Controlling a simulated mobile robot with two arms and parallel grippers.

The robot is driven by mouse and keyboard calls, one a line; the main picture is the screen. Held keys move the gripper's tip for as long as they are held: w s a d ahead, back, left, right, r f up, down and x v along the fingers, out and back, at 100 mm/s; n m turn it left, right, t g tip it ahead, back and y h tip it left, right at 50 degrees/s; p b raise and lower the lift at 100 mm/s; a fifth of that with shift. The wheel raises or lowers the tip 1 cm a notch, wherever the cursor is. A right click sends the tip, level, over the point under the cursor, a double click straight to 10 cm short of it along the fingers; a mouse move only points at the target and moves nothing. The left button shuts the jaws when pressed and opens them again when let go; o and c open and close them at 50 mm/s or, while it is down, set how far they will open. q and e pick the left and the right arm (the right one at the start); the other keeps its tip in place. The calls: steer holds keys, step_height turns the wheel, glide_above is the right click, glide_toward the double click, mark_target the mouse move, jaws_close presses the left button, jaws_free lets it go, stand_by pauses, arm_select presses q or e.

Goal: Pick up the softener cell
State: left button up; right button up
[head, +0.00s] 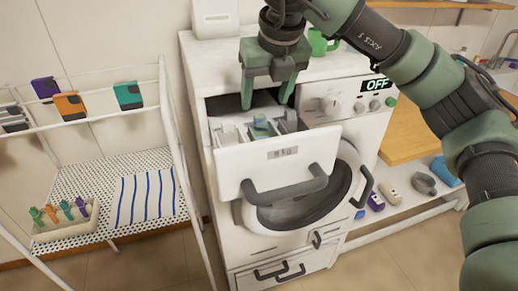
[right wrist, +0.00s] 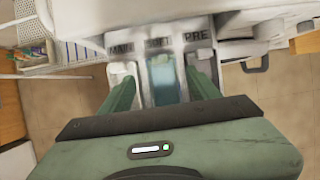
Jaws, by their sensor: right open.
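The washing machine's detergent drawer (head: 240,165) is pulled open. The softener cell (head: 261,126) is the blue-teal piece in its middle compartment; it also shows in the right wrist view (right wrist: 163,80), between the compartments labelled MAIN and PRE. My right gripper (head: 266,98) is open and empty, pointing down above the drawer. In the right wrist view its fingers (right wrist: 161,84) appear on either side of the blue cell; whether they touch it cannot be told. My left gripper is in neither view.
The washing machine (head: 345,135) has a control panel reading OFF. A green mug (head: 320,43) stands on its top behind my right arm. A white rack (head: 90,190) with boxes and a striped cloth stands left. A low shelf (head: 410,210) holding small items is at right.

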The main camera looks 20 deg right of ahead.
mark_target(260, 117)
steer(key=shift+w+a+f, duration=0.15)
steer(key=shift+w+f, duration=0.3)
steer(key=shift+f, duration=0.05)
steer(key=shift+w+a+f, duration=0.15)
steer(key=shift+w+f, duration=0.25)
steer(key=shift+f, duration=0.1)
steer(key=shift+w+d+f+p, duration=0.1)
steer(key=shift+d+f+p, duration=0.1)
steer(key=shift+f+p, duration=0.35)
steer(key=shift+w+d+f+p, duration=0.1)
steer(key=shift+d+f+p, duration=0.05)
steer(key=shift+f+p, duration=0.3)
steer(key=p+x, duration=0.1)
steer(key=x, duration=0.3)
steer(key=shift+w, duration=0.2)
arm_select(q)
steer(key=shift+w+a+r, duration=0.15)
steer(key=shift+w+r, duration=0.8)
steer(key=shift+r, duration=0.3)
arm_select(e)
steer(key=shift+s, duration=0.1)
steer(key=c, duration=0.4)
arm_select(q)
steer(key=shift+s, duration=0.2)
arm_select(e)
jaws_close()
